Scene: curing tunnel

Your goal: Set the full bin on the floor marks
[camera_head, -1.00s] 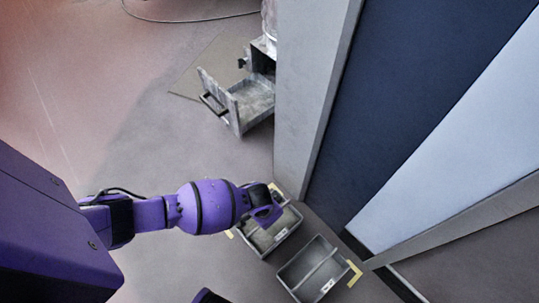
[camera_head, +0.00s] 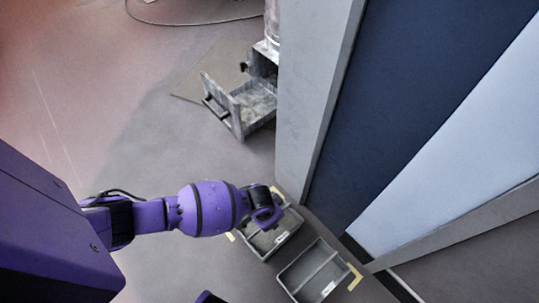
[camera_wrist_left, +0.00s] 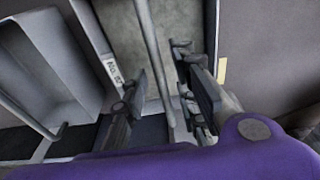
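A grey bin (camera_head: 285,240) with greyish-brown fill stands on the floor beside yellow corner marks (camera_head: 230,236). It also shows in the left wrist view (camera_wrist_left: 90,28), with a white label and a bar handle (camera_wrist_left: 150,45). My left gripper (camera_head: 267,217) is over this bin, partly hiding it. In the left wrist view the left gripper (camera_wrist_left: 167,92) is open, its fingers apart on both sides of the handle. A second grey bin (camera_head: 322,279), seemingly empty, stands to the right, next to another yellow mark (camera_head: 355,277). My right gripper is out of view.
A grey post (camera_head: 305,100) and a dark blue panel (camera_head: 400,110) rise close behind the bins. A metal unit with an open drawer (camera_head: 250,105) stands farther back. A cable (camera_head: 185,20) lies on the far floor. The floor at left is clear.

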